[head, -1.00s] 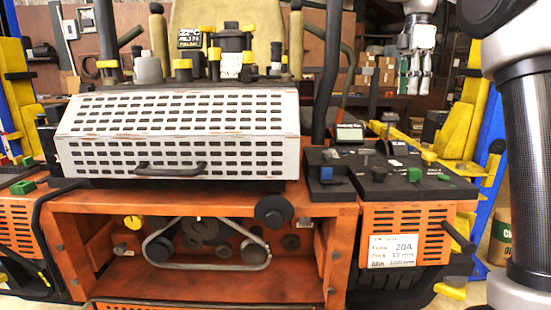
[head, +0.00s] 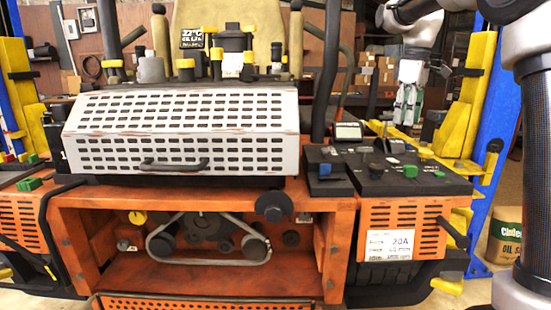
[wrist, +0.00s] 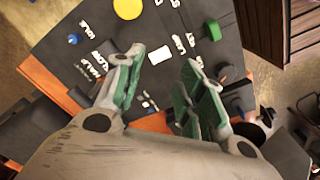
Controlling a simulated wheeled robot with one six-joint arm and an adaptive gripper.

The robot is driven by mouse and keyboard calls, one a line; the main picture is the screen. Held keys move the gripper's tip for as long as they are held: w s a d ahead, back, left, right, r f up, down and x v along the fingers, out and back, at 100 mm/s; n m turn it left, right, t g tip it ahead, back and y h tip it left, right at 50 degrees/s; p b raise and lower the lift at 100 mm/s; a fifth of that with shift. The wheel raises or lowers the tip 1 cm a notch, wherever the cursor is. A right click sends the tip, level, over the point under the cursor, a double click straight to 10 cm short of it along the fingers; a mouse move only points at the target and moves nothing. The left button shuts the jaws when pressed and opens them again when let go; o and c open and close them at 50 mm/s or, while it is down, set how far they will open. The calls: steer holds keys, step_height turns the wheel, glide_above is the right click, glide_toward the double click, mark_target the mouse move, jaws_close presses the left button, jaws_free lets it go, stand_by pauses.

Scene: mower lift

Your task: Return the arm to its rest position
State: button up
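My gripper (head: 407,100) hangs fingers-down at the upper right in the head view, in front of the back wall and above the mower's right control panel. In the wrist view my gripper (wrist: 166,62) has two fingers with green pads spread apart and nothing between them. The dark control panel (head: 375,178) shows beyond the fingers in the wrist view (wrist: 130,45), with a yellow knob, a blue knob and a green button. My arm's dark links fill the right edge of the head view.
The orange mower (head: 190,298) fills the middle, with a white perforated cover (head: 180,130) and an exposed belt (head: 165,225) below. Blue and yellow lift posts (head: 495,130) stand at both sides. An oil drum (head: 504,238) stands at the right. Dark levers rise behind the panel.

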steer(key=s+f+m+t, duration=0.1)
steer(key=s+f+m, duration=0.2)
steer(key=s, duration=0.7)
steer(key=s+f+m+t, duration=0.1)
steer(key=s+f+m, duration=0.2)
steer(key=s, duration=0.8)
steer(key=s+f+m+t, duration=0.2)
steer(key=s+f, duration=0.3)
steer(key=s, duration=0.5)
steer(key=shift+s+d+m, duration=0.3)
steer(key=shift+m, duration=0.1)
steer(key=shift+c, duration=0.3)
